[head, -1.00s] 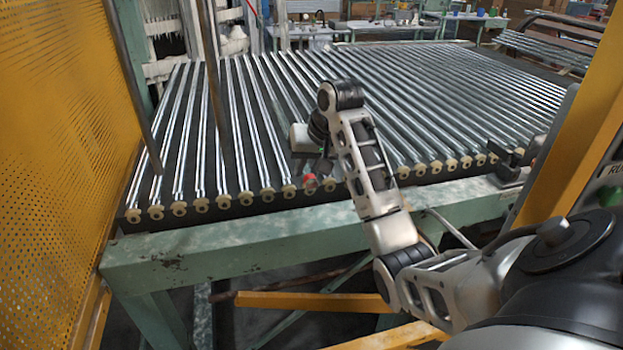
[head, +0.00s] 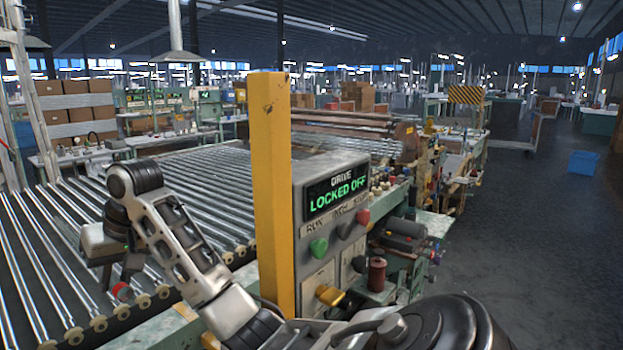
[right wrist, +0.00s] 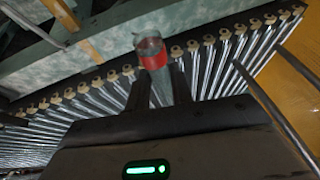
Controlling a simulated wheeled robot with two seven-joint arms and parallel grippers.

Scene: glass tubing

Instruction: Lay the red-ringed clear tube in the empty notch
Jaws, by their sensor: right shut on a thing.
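The red-ringed clear tube (right wrist: 150,45) is in my right gripper (right wrist: 160,88), between its two dark fingers. Its clear open end and red ring show beyond the fingertips in the right wrist view. In the head view my right gripper (head: 119,278) is at the lower left, over the front part of the rack (head: 60,338) of long shiny tubes, and only the red ring (head: 121,291) shows clearly. The rest of the tube is hidden by the gripper or too faint to see. I cannot make out the empty notch in either view. My left gripper is not in view.
A yellow post (head: 271,190) and a control panel (head: 335,205) reading "DRIVE LOCKED OFF" stand right of my right arm. Cream end pieces (head: 99,323) line the rack's front edge. Open floor (head: 520,260) lies at the right, with a blue bin (head: 583,163).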

